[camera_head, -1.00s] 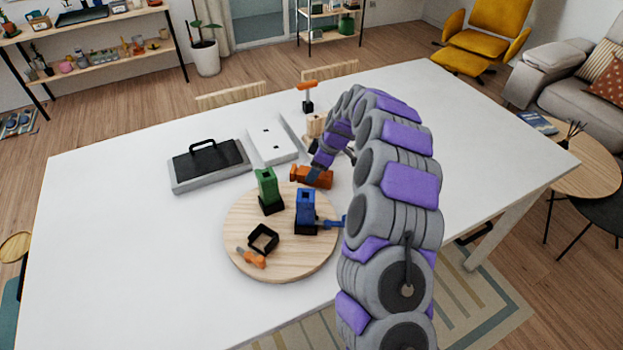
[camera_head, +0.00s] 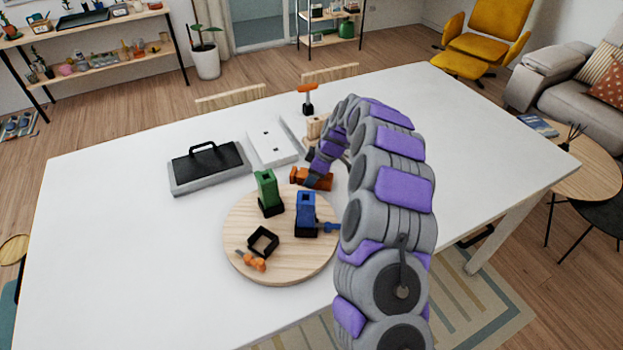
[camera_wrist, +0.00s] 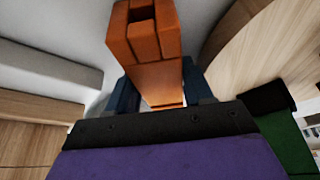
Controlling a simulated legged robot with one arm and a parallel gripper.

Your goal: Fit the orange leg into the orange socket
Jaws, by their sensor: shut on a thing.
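The orange leg (camera_head: 322,182) is a blocky bar lying roughly level in my gripper (camera_head: 312,181), beyond the far edge of the round board. In the wrist view my gripper (camera_wrist: 160,92) has a finger on each side of the orange leg (camera_wrist: 152,45), whose far end has a square hole. The socket with orange marking is an empty black square frame (camera_head: 270,248) at the near left of the board, with a small orange handle piece (camera_head: 253,261) beside it. The leg is apart from this socket.
The round wooden board (camera_head: 297,268) also bears a green leg (camera_head: 266,184) and a blue leg (camera_head: 306,203), both upright in black sockets. A black-topped case (camera_head: 205,165) and a white slab (camera_head: 270,147) lie behind. The table's left side is clear.

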